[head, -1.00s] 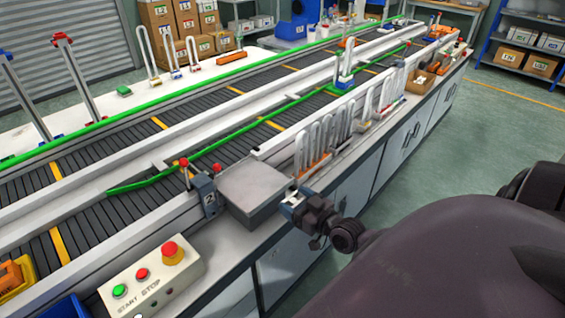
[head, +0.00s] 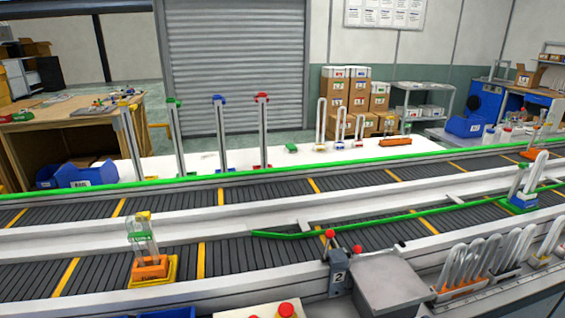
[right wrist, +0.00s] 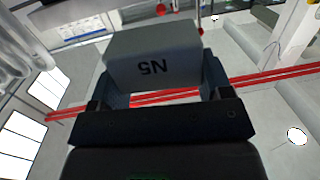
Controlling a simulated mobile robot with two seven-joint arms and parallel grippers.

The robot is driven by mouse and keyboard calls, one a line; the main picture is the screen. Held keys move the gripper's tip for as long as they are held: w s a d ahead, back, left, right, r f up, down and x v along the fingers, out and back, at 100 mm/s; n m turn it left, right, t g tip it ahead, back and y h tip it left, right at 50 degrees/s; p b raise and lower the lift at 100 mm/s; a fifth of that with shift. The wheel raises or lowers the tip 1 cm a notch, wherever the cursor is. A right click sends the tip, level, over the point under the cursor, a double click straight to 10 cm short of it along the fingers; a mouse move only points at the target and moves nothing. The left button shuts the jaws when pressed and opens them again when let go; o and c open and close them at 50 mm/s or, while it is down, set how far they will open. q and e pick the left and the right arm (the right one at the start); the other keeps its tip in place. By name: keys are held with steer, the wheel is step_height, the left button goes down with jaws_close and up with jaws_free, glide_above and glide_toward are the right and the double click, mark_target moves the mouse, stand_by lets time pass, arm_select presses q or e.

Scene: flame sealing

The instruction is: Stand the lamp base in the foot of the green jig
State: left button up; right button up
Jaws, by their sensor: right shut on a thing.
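My right gripper (right wrist: 160,78) shows in the right wrist view, shut on a grey block (right wrist: 150,45) marked "N5", which reads upside down. The block sits between both fingers; I take it to be the lamp base. The green jig (head: 177,135) is the tall post with a green top on the white table behind the conveyor, left of centre in the head view. Its foot is partly hidden by the conveyor's green rail. Neither gripper shows in the head view.
Yellow-, blue- (head: 221,135) and red-topped posts (head: 263,130) flank the green jig. The conveyor (head: 270,200) lies in front. On it, an orange base with clear tubes (head: 150,266) stands in a yellow tray. U-shaped tubes (head: 485,260) stand front right.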

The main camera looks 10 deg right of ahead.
steer(key=w+a+r+m+h, duration=0.2)
steer(key=w+a+r, duration=0.3)
steer(key=a+r, duration=0.7)
steer(key=shift+w+a+r+h, duration=0.25)
steer(key=shift+a+h, duration=0.25)
steer(key=shift+a, duration=0.45)
steer(key=shift+s, duration=0.1)
